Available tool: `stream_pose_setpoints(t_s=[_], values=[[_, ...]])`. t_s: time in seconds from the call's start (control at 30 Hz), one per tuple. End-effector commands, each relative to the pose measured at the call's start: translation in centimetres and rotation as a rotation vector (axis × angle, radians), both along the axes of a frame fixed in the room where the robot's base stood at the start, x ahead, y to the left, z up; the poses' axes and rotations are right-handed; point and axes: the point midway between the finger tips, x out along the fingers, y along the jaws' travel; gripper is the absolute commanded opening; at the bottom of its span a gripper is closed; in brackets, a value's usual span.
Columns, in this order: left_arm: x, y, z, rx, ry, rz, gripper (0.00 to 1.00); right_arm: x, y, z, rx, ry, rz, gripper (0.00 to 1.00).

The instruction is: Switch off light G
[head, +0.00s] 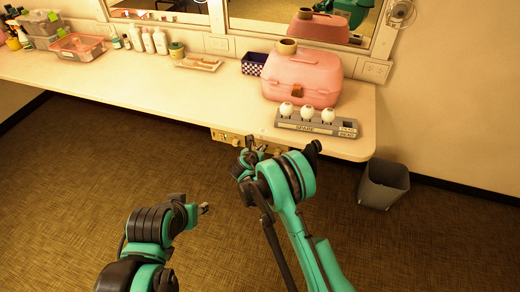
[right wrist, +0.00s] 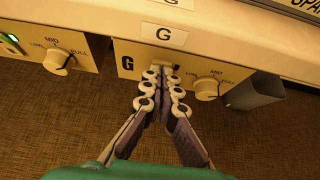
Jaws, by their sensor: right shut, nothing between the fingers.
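The light G panel (right wrist: 129,48) is a cream plate under the counter's front edge, marked with a black G. A white label (right wrist: 163,35) with G sits on the edge above it. My right gripper (right wrist: 163,84) is shut and empty, its fingertips right at the panel's pale switch (right wrist: 162,69). The fingertips partly hide the switch; I cannot tell whether they touch it or which way it is set. A round dial (right wrist: 206,89) is just right of the fingers. In the head view my right gripper (head: 250,154) is below the counter edge. My left gripper (head: 204,209) is low over the floor, its fingers unclear.
A neighbouring panel on the left has a green-lit switch (right wrist: 12,38) and a dial (right wrist: 57,60). A grey bin (head: 384,184) is on the floor at right.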

Motion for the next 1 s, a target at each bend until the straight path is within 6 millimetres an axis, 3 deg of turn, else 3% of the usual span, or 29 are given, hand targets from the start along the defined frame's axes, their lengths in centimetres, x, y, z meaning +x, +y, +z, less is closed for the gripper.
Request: stream_pose_setpoints(t_s=[1.0], values=[[0.0, 0.0, 0.4, 0.0, 0.0, 0.0, 0.4, -0.2, 0.2, 1.5, -0.004, -0.008, 0.002, 0.0]])
